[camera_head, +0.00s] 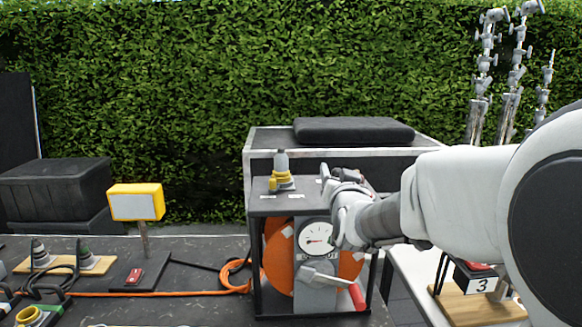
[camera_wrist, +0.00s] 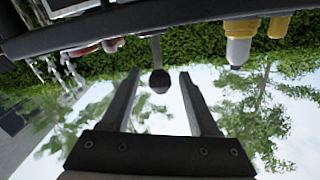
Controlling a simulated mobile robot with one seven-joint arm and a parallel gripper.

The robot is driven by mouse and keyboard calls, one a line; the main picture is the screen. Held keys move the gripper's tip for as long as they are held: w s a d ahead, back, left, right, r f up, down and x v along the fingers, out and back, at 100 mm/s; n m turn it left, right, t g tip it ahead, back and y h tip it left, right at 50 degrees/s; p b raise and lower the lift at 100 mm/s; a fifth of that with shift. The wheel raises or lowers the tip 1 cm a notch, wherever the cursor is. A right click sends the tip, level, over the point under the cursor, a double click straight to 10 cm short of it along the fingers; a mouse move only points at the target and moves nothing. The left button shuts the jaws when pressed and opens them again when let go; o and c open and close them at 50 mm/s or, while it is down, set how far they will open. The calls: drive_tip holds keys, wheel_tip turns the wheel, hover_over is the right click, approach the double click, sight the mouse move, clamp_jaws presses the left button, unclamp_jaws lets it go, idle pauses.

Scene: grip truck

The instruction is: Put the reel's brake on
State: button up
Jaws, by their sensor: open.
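The reel is an orange drum (camera_head: 279,255) in a black frame, with a round dial (camera_head: 316,238) and a crank with a red handle (camera_head: 357,297) on its front. My gripper (camera_head: 338,182) is at the upper right of the reel's frame and hides part of it. In the wrist view, which appears upside down, a thin lever (camera_wrist: 157,52) with a dark round knob (camera_wrist: 159,81) hangs from the frame's edge. My gripper (camera_wrist: 160,74) is open, with the knob showing between its fingers. I cannot tell whether they touch it.
A grey and yellow connector (camera_head: 281,172) stands on the reel's top. A yellow lamp box (camera_head: 136,203) on a post and an orange cable (camera_head: 160,294) are to the left. A board marked 3 (camera_head: 480,305) is at the right. A black cushion (camera_head: 353,131) lies behind.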

drive_tip(key=shift+w+d, duration=0.15)
drive_tip(key=shift+w, duration=1.6)
drive_tip(key=shift+c, duration=0.3)
clamp_jaws()
